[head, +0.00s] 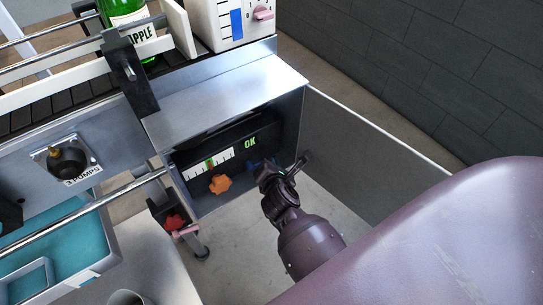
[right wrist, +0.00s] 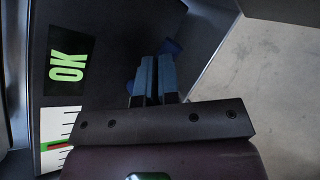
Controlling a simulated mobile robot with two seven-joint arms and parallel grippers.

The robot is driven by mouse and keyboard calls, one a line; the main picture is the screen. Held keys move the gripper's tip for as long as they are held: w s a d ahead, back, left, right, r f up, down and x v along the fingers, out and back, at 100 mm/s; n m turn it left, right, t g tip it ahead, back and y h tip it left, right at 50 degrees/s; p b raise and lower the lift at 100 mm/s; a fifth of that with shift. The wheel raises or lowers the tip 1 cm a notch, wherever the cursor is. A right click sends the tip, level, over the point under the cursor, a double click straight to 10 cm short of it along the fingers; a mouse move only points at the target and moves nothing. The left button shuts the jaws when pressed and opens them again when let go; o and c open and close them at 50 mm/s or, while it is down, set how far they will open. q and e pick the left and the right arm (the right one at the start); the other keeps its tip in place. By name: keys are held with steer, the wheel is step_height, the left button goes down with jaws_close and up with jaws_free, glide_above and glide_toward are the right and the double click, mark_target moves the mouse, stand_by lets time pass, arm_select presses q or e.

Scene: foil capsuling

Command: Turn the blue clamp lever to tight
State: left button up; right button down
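The blue clamp lever (head: 254,164) is on the dark recessed panel, right of the orange star knob (head: 220,184). In the right wrist view parts of the blue lever (right wrist: 173,47) show behind and on both sides of my fingers. My right gripper (head: 262,172) reaches in from the right, with its fingertips at the lever. In the right wrist view its two fingers (right wrist: 153,72) are close together with a narrow dark gap. The fingers hide the lever's middle, so I cannot tell if they hold it. My left gripper is not in view.
A green OK display (head: 250,141) and a scale with a green and red band (head: 209,163) sit above the orange knob. A grey side panel (head: 370,150) stands right of the recess. A red knob (head: 175,222) is at lower left. A green bottle (head: 122,10) stands on the conveyor.

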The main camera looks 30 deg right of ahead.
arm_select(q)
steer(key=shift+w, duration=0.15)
arm_select(e)
steer(key=shift+s+d+f, duration=0.1)
steer(key=shift+s+f, duration=0.05)
steer(key=shift+f, duration=0.15)
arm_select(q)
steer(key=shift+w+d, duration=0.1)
